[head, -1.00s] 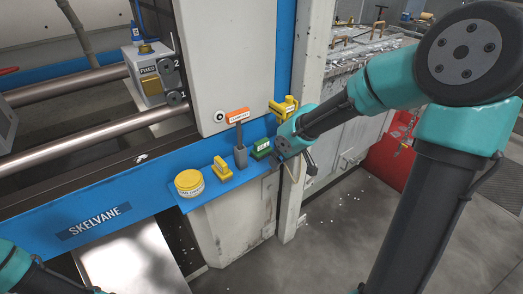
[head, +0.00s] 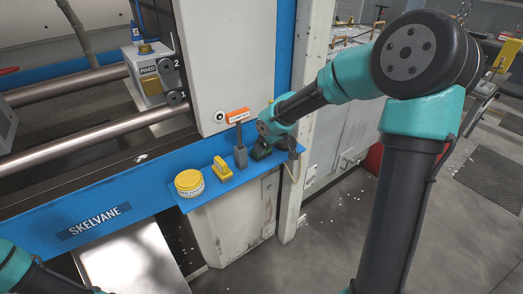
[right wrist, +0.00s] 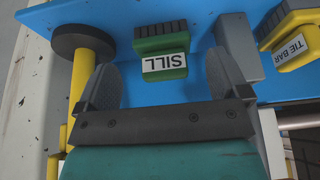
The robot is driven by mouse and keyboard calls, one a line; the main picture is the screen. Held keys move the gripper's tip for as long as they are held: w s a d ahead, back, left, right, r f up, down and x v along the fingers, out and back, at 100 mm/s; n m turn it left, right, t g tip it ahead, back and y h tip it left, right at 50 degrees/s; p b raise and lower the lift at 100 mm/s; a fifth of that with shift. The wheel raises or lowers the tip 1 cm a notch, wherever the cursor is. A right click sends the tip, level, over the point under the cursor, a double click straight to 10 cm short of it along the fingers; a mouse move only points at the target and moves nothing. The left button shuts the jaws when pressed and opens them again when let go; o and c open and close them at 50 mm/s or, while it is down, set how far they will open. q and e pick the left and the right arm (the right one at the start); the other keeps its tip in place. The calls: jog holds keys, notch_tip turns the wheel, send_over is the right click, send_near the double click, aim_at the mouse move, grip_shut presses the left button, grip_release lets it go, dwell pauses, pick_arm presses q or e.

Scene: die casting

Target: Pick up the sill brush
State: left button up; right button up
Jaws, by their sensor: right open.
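The sill brush (right wrist: 163,42) is a green block with a white SILL label, on the blue shelf (right wrist: 200,12) in the right wrist view. In the head view only a dark green part of it (head: 261,152) shows under my right wrist. My right gripper (right wrist: 161,65) is open, its two grey fingers on either side of the brush's labelled end. The brush lies in line with the gap, and I cannot tell how deep it is between the fingers. My left gripper is not in view; only part of its arm shows at the lower left.
A grey block (head: 240,157) with an orange-labelled tool stands close beside the brush. A yellow tie bar brush (head: 222,168) and a yellow round tin (head: 189,183) sit further left. A yellow tool with a dark disc (right wrist: 82,40) is on the brush's other side.

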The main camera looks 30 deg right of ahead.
aim_at(268, 151)
jog(key=shift+w, duration=0.3)
jog(key=shift+w, duration=0.3)
jog(key=w, duration=0.3)
jog(key=shift+w+a+f, duration=0.15)
jog(key=shift+w+a, duration=0.1)
jog(key=shift+a, duration=0.15)
jog(key=shift+x, duration=1.35)
jog(key=shift+s, duration=0.1)
jog(key=shift+c, duration=0.2)
jog(key=c, duration=1)
